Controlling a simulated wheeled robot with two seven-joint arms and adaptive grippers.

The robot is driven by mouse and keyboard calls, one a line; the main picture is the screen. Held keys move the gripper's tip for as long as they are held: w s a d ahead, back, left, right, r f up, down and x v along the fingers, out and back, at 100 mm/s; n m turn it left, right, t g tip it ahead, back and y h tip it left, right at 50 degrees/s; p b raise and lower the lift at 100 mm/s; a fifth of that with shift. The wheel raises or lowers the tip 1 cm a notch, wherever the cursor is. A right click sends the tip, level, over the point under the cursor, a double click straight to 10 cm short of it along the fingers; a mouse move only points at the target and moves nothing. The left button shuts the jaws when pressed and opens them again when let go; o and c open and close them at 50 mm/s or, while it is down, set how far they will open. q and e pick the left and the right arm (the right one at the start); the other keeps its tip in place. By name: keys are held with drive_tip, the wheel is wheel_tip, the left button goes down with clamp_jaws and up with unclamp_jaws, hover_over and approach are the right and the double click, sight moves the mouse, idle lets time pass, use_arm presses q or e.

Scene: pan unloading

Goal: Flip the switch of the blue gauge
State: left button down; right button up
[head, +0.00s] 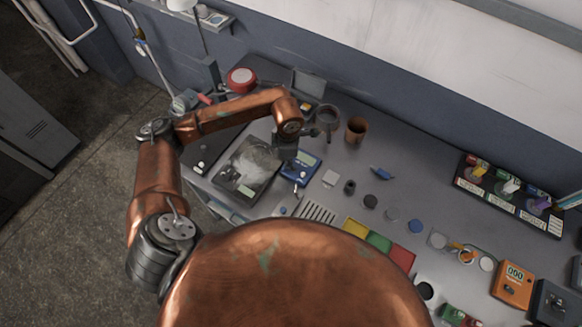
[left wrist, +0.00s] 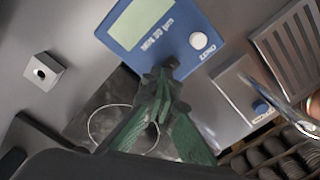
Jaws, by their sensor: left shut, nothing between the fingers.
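The blue gauge (head: 303,165) lies on the grey bench beside a dark plate with a glassy patch. In the left wrist view the gauge (left wrist: 128,40) shows a pale green screen, white lettering and a round white knob (left wrist: 198,40). I cannot tell whether this knob is the switch or how it is set. My left gripper (head: 311,132) is just above the gauge in the head view. In the left wrist view its green fingers (left wrist: 163,74) are together and empty, with the tips over the gauge's near edge. Contact cannot be told. My right gripper is not in view.
The dark plate (head: 231,183) lies left of the gauge. A brown cup (head: 356,130) stands to the right. A slotted grille (head: 318,212) and coloured squares lie nearer. An orange meter (head: 513,286) and a rack of coloured items (head: 508,194) are far right.

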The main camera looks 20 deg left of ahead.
use_arm(q)
drive_tip(key=shift+r+p, duration=1.4)
drive_tip(key=shift+r, duration=2)
